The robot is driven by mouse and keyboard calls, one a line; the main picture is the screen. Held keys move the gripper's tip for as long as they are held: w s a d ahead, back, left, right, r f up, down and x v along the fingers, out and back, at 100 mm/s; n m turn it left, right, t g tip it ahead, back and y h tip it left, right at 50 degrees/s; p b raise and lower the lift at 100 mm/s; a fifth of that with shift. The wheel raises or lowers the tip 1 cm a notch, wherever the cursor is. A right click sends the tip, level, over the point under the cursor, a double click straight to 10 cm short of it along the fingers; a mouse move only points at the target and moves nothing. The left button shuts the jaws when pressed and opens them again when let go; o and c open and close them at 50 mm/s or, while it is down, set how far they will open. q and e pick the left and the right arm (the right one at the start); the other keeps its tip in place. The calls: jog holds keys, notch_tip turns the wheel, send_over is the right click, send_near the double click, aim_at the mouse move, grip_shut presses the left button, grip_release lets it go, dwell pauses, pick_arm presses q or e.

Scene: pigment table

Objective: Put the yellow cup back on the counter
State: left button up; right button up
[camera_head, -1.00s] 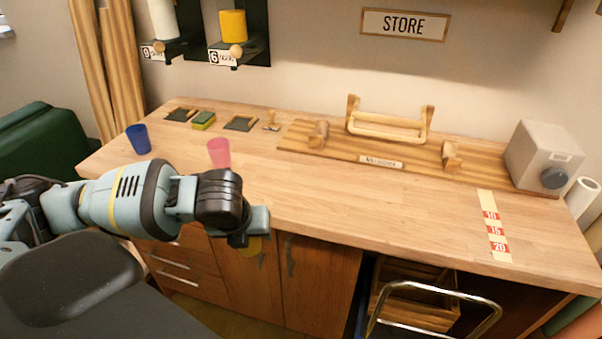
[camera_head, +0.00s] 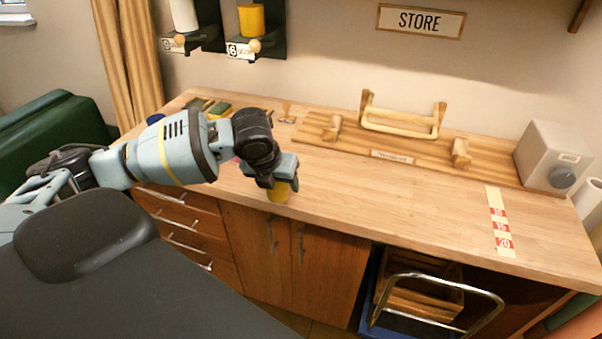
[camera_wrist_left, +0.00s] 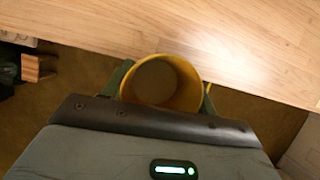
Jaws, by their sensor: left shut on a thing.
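My left gripper (camera_head: 279,183) is shut on the yellow cup (camera_head: 277,192), which shows below its fingers at the counter's front edge in the head view. In the left wrist view the yellow cup (camera_wrist_left: 160,82) is upright between the two fingers (camera_wrist_left: 162,90), its open rim facing the camera. There the cup overlaps the edge of the wooden counter (camera_wrist_left: 220,40), with floor showing beside and below it. The counter (camera_head: 400,205) also spans the head view. Whether the cup touches the counter, I cannot tell. My right gripper is not in view.
A wooden rack (camera_head: 400,125) stands at the counter's back. A grey box with a dark knob (camera_head: 550,155) is at the right, near a number strip (camera_head: 500,225). A blue cup (camera_head: 155,121) is partly hidden behind my arm. The counter's middle front is clear.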

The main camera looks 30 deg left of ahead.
pick_arm(q)
jog(key=w, duration=0.9)
jog(key=shift+w+a+f+b, duration=0.15)
jog(key=shift+a+f+b, duration=0.15)
jog(key=shift+f, duration=0.1)
notch_tip(320, 180, down, 3)
jog(key=shift+f, duration=0.2)
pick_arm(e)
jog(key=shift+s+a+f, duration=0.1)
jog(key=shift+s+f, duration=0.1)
pick_arm(q)
jog(key=shift+f, duration=0.2)
jog(key=o, duration=1.1)
jog(key=shift+r, duration=0.1)
jog(key=shift+r, duration=0.3)
jog(key=p+v, duration=0.1)
jog(key=v, duration=1)
jog(key=shift+s+r, duration=0.25)
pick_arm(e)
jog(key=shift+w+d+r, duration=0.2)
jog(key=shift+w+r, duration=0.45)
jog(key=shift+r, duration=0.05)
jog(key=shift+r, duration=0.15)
